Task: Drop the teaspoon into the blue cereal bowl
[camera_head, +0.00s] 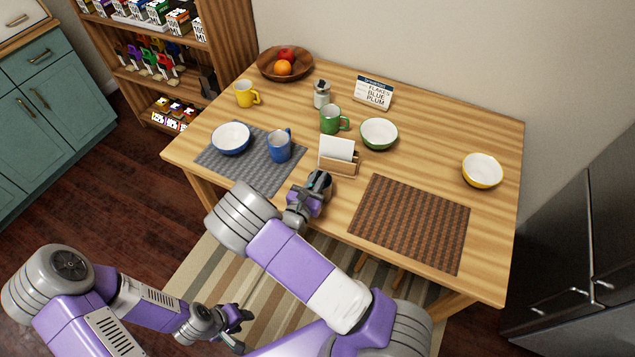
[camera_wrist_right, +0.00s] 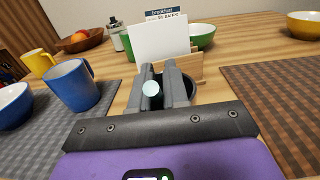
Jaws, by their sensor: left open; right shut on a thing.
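The blue cereal bowl (camera_head: 231,139), white inside, stands on the grey placemat at the left of the table. Its edge also shows at the far left of the right wrist view (camera_wrist_right: 13,106). My right gripper (camera_head: 320,181) is over the table's front part, right of the bowl and well apart from it. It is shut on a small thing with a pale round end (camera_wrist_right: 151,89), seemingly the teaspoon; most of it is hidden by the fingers. My left gripper (camera_head: 240,318) is open and empty, low in front of the table.
A blue mug (camera_head: 280,147) stands between the bowl and my right gripper. A card holder (camera_head: 338,164) is just behind that gripper. A green mug (camera_head: 330,119), green bowl (camera_head: 379,134) and yellow mug (camera_head: 246,95) stand further back. The brown placemat (camera_head: 412,222) is bare.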

